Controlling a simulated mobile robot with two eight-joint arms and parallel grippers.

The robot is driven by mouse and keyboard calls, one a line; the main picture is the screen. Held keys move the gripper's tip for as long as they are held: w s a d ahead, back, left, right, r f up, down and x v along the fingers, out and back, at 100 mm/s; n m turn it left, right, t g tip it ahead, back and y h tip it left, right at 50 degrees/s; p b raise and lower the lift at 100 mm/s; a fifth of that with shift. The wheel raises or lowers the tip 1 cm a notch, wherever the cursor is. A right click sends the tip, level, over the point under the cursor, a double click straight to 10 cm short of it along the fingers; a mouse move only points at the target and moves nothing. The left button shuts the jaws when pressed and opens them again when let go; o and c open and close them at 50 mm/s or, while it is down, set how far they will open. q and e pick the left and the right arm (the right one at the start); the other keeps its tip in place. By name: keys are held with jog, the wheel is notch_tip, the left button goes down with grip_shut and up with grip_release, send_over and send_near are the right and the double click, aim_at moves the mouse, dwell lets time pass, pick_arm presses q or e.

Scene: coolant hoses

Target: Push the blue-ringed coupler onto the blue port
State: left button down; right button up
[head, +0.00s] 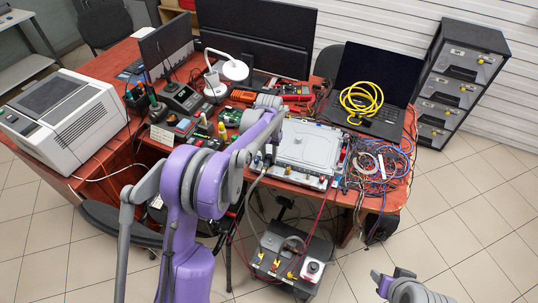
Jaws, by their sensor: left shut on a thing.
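My left arm reaches over the desk's front edge. Its gripper (264,152) is at the left front corner of a silver, flat-topped box (306,146), shut on what seems to be a hose coupler, mostly hidden by my forearm. A grey hose (254,184) runs down from there. Small dark fittings show at this corner. The blue ring and the blue port are too small or hidden to make out, so I cannot tell whether coupler and port touch. My right gripper (384,280) is partly in view at the bottom right, away from the desk; its jaws are unclear.
A dark unit (286,262) with coloured fittings stands below the desk, with hoses and red cables rising from it. Tangled cables (378,166) and a laptop (372,85) bearing a yellow coil (361,101) lie right of the box. Tools crowd its left.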

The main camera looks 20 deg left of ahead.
pick_arm(q)
jog(key=shift+f, duration=0.2)
jog(key=shift+f+b, duration=0.45)
jog(key=shift+f, duration=0.1)
jog(key=shift+f, duration=0.35)
dwell(0.3)
jog(key=shift+f+b, duration=0.4)
jog(key=shift+b, duration=0.35)
dwell(2.6)
jog(key=c, duration=0.5)
grip_release()
jog(key=shift+o, duration=0.3)
